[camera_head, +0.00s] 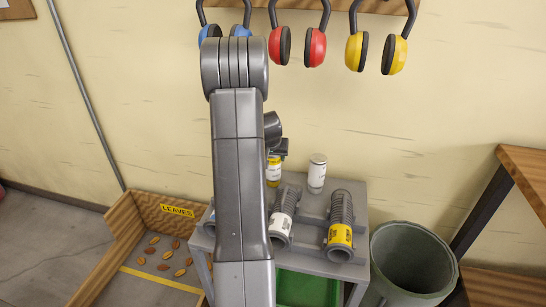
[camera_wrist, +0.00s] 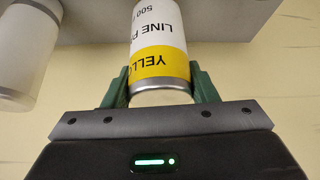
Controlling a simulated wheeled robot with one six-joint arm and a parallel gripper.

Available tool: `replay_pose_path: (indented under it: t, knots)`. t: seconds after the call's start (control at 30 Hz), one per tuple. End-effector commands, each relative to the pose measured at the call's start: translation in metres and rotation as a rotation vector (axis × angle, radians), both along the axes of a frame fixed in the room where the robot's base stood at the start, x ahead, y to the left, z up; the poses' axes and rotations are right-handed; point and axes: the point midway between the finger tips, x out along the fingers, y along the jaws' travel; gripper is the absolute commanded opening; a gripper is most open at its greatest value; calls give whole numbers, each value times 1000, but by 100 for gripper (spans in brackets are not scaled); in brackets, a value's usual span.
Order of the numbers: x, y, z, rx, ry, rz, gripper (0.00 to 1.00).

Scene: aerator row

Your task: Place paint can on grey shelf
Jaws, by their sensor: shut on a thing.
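The paint can (camera_wrist: 160,62) has a white label over a yellow band reading "YELLOW" and "LINE". It stands between the green fingers of my gripper (camera_wrist: 160,86), which are shut on it. In the head view the can (camera_head: 273,172) shows as a small yellow and white piece just right of my arm, below my dark gripper (camera_head: 279,150). It is at the back left of the grey shelf (camera_head: 313,260). I cannot tell whether its base touches the shelf. My arm hides part of the shelf's left side.
A white can (camera_head: 317,173) stands at the shelf's back, right of the held can. Ribbed cylinders with white (camera_head: 282,220) and yellow (camera_head: 340,236) labels lie in front. A green bin (camera_head: 413,265) stands right; a wooden leaf box (camera_head: 160,255) lies left. Earmuffs (camera_head: 311,47) hang above.

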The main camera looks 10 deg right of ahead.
Motion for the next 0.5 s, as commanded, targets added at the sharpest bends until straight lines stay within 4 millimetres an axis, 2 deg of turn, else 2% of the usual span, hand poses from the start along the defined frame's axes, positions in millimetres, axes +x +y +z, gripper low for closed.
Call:
replay_pose_path:
  t: [0.27,0.3,0.4,0.5]
  knots:
    - [1,0,-1,0,-4,0,0]
    - [0,0,-1,-1,-2,0,56]
    - [0,0,-1,0,-1,0,74]
    - [0,0,-1,0,-1,0,74]
